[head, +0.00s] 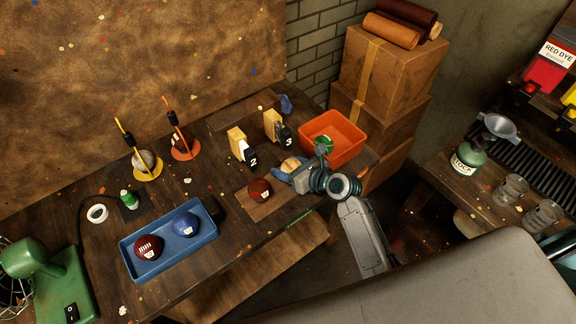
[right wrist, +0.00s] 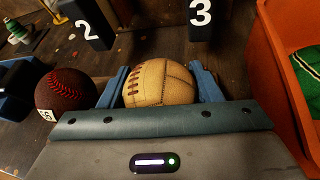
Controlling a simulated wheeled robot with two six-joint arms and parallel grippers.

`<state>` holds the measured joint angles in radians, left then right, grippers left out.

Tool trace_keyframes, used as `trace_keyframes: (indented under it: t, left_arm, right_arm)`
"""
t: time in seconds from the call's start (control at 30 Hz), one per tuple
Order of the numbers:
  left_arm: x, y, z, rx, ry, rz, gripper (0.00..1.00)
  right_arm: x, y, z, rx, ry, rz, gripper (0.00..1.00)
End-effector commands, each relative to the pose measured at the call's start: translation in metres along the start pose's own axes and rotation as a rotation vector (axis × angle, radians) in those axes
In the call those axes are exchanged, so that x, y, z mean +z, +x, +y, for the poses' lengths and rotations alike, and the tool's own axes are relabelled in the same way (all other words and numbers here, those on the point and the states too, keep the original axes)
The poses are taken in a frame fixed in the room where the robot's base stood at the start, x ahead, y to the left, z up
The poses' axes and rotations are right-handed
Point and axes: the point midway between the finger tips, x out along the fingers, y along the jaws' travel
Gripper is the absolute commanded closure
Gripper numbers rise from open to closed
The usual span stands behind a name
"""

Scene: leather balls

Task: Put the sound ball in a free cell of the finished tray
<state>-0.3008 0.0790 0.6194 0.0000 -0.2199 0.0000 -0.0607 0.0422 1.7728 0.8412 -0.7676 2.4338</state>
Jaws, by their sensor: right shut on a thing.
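My right gripper (head: 290,168) is shut on a tan ball with dark lacing. The tan ball (right wrist: 158,82) sits between the blue fingers in the right wrist view, and its top shows in the head view (head: 290,165). A dark red ball (head: 259,190) with a white tag lies on the table just left of the gripper; it also shows in the right wrist view (right wrist: 66,92). A blue tray (head: 178,262) at the table's front left holds a dark red laced ball (head: 148,247) and a blue ball (head: 186,224). My left gripper is not in view.
An orange bin (head: 347,148) with a green ball (head: 323,143) stands right of the gripper. Number blocks 2 (head: 249,152) and 3 (head: 284,136) stand behind. A green lamp-like device (head: 38,262) is at far left.

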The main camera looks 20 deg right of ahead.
Motion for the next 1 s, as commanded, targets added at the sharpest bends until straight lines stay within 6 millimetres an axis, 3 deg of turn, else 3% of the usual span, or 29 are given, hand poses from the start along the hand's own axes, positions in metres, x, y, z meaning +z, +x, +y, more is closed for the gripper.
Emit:
trace_keyframes:
  t: [0.23,0.27,0.37,0.73,0.87,1.0]
  left_arm:
    - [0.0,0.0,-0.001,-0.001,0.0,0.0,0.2]
    - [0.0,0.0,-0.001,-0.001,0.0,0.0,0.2]
    - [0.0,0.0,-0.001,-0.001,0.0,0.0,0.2]
    - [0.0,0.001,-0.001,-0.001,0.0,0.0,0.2]
    - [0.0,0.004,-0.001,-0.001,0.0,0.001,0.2]
    - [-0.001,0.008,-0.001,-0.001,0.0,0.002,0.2]
  right_arm:
    - [-0.001,0.0,0.0,0.0,0.0,0.0,0.67]
    - [-0.002,0.001,0.0,0.0,0.001,0.001,0.4]
    - [-0.001,0.001,0.0,0.0,0.0,0.0,0.2]
    - [0.0,-0.004,0.0,0.0,-0.001,0.0,0.2]
    - [-0.002,-0.021,-0.001,-0.001,-0.003,0.001,0.2]
    - [-0.002,-0.053,-0.001,-0.001,-0.005,0.003,0.2]
